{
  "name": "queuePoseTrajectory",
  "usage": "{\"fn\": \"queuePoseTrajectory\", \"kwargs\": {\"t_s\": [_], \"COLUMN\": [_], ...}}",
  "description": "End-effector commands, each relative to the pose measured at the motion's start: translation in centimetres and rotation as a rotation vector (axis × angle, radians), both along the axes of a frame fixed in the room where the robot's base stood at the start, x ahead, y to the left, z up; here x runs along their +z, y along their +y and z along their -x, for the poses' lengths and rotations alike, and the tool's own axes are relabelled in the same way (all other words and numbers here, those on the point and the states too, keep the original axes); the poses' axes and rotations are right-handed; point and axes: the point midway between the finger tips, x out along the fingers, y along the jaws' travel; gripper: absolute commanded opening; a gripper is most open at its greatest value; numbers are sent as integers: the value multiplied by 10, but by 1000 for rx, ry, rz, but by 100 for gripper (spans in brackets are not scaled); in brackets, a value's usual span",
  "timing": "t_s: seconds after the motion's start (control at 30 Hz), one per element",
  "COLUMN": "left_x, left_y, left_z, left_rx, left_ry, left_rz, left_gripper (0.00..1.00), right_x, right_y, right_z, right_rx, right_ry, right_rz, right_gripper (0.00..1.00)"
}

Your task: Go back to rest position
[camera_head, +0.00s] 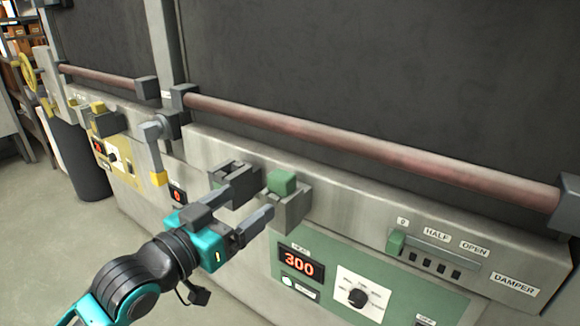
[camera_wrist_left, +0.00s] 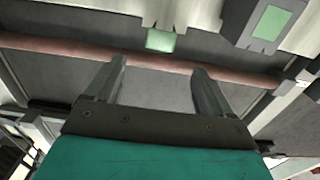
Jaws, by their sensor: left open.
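My left gripper (camera_head: 245,204) reaches in from the lower left in the head view, teal and black, with its two grey fingers apart. It is in front of the machine panel (camera_head: 340,205), close to a grey bracket with a green block (camera_head: 281,182). I cannot tell whether a finger touches the bracket. In the left wrist view the fingers (camera_wrist_left: 160,85) are spread with nothing between them, and a pale green block (camera_wrist_left: 161,40) shows beyond them. My right gripper is in neither view.
A long reddish bar (camera_head: 360,150) runs across the machine front. Below it are a display reading 300 (camera_head: 299,263), a dial (camera_head: 358,298) and a damper slider with a green knob (camera_head: 395,242). A yellow-tipped lever (camera_head: 157,165) hangs left of the gripper. Open floor (camera_head: 40,220) lies at left.

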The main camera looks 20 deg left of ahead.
Motion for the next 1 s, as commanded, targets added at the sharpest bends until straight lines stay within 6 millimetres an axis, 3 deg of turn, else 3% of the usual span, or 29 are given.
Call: {"fn": "queuePoseTrajectory", "kwargs": {"t_s": [0.07, 0.17, 0.27, 0.4, 0.5, 0.6, 0.73, 0.97, 1.0], "left_x": [-4, -31, -85, -173, -224, -257, -279, -283, -283], "left_y": [0, 3, 5, 1, -6, -13, -19, -21, -21], "left_z": [0, 1, 11, 47, 81, 109, 131, 135, 135], "left_rx": [4, 29, 74, 123, 137, 140, 137, 136, 136], "left_ry": [9, 62, 167, 341, 446, 521, 570, 578, 577], "left_rz": [0, -8, -30, -84, -126, -160, -183, -188, -188], "left_gripper": [83, 83, 83, 83, 83, 83, 83, 83, 79], "right_x": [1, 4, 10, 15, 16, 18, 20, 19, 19], "right_y": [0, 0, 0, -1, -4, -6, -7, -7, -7], "right_z": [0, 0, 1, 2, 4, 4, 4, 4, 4], "right_rx": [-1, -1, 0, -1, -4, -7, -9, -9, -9], "right_ry": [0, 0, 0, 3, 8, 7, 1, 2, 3], "right_rz": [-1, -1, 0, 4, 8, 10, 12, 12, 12], "right_gripper": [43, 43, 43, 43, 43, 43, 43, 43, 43]}}
